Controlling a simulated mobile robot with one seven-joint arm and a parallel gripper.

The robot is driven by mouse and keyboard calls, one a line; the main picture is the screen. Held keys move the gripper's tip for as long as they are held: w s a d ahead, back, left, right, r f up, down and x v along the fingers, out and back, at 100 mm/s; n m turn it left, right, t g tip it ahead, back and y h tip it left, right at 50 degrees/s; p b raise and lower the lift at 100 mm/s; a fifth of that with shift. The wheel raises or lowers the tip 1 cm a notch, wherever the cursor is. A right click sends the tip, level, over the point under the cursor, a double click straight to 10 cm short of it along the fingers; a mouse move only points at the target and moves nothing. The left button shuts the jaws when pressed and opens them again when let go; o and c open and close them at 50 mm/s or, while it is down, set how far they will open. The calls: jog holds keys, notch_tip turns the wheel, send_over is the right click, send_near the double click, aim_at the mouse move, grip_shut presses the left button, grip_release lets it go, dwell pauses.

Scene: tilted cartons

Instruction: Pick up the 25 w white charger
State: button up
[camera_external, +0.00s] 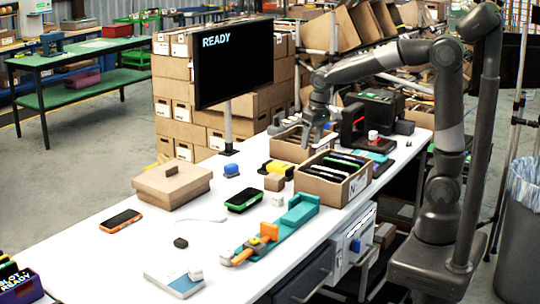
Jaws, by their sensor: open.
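A small white block (196,274) sits at the near end of the white table, at the right side of a flat white-and-blue box (172,284). It may be the 25 w white charger, but it is too small to read any label. My gripper (314,140) hangs pointing down at the far end of the table, by an open carton (283,142). It is open, far from the white block, and I see nothing held in it. Whether the fingers are over or inside the carton is hard to tell.
An open carton of dark devices (327,189) stands at the table's right edge. A teal holder with an orange part (298,212), phones (121,220), a closed brown box (173,187) and a screen (234,62) stand around.

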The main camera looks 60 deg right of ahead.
jog(key=g, duration=0.2)
send_over(278, 195)
notch_tip(278, 195, down, 10)
jog(key=f, duration=0.5)
jog(key=shift+w+f, duration=0.15)
jog(key=shift+w, duration=0.2)
jog(key=shift+s+f, duration=0.15)
jog(key=shift+f, duration=1.2)
jog(key=shift+s+f, duration=0.15)
jog(key=shift+f, duration=1.2)
jog(key=shift+c, duration=0.2)
jog(key=c, duration=1)
